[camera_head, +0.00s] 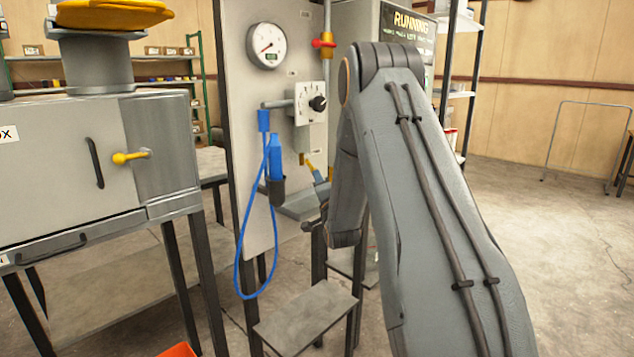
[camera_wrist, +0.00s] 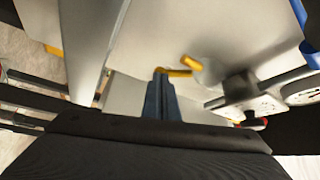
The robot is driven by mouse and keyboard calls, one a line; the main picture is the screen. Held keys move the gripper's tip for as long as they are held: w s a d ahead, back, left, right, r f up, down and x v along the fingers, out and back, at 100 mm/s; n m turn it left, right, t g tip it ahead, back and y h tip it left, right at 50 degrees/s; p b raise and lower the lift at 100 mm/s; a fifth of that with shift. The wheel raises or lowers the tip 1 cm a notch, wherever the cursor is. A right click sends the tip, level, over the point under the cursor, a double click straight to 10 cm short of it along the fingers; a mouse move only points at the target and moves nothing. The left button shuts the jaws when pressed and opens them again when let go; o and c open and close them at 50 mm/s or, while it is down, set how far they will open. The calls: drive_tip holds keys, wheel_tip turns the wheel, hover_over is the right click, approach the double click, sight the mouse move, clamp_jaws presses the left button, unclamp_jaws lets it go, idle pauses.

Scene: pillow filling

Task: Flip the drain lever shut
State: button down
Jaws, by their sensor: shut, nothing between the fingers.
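A small yellow lever (camera_head: 301,158) hangs below the white dial box on the grey panel. In the wrist view the yellow lever (camera_wrist: 190,64) is just right of my fingertips.
The dial box (camera_head: 310,103) has a black knob and a grey side pipe. A blue nozzle (camera_head: 276,156) sits in a holder left of the lever, with a looping blue hose (camera_head: 241,250). A grey cabinet (camera_head: 70,160) stands left.

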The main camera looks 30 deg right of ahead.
drive_tip(key=shift+d, duration=0.1)
drive_tip(key=d+n+t+y+b, duration=0.1)
drive_tip(key=n+y+b, duration=0.1)
drive_tip(key=n+b, duration=0.1)
drive_tip(key=r+n+t+y+b, duration=0.1)
drive_tip(key=n+y+b, duration=0.1)
drive_tip(key=n, duration=0.3)
drive_tip(key=w+d+r+n+t+y+b, duration=0.1)
drive_tip(key=n+t+y+b, duration=0.1)
drive_tip(key=n+b, duration=0.1)
drive_tip(key=shift+d+r+n+y+b, duration=0.15)
drive_tip(key=shift+d+n+y+b, duration=0.15)
drive_tip(key=shift+d+n+b, duration=0.15)
drive_tip(key=a+v, duration=0.1)
drive_tip(key=v, duration=1.3)
drive_tip(key=shift+d+b, duration=0.25)
drive_tip(key=shift+b, duration=0.05)
